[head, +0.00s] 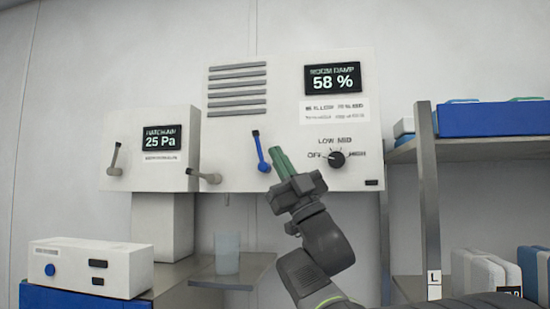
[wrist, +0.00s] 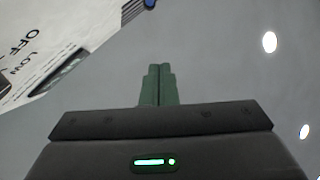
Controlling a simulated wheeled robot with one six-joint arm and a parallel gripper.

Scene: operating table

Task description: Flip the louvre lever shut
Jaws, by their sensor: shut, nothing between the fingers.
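The louvre lever (head: 261,152) is blue with a dark tip. It sits under the grey louvre slats (head: 237,89) on the white wall panel (head: 290,75), and it points up, leaning slightly left. My gripper (head: 279,158) is just right of the lever's lower end in the head view; its green fingers are closed together and empty. Whether they touch the lever cannot be told. In the wrist view the closed fingers (wrist: 158,72) point at bare grey surface, and a blue piece (wrist: 150,4), perhaps the lever, shows at the top edge.
A dial (head: 336,159) sits right of my gripper on the panel. A smaller box reading 25 Pa (head: 152,150) with a grey lever (head: 115,158) is at left. Another grey lever (head: 210,178) is between. A shelf (head: 480,148) with a blue tray (head: 493,119) stands at right.

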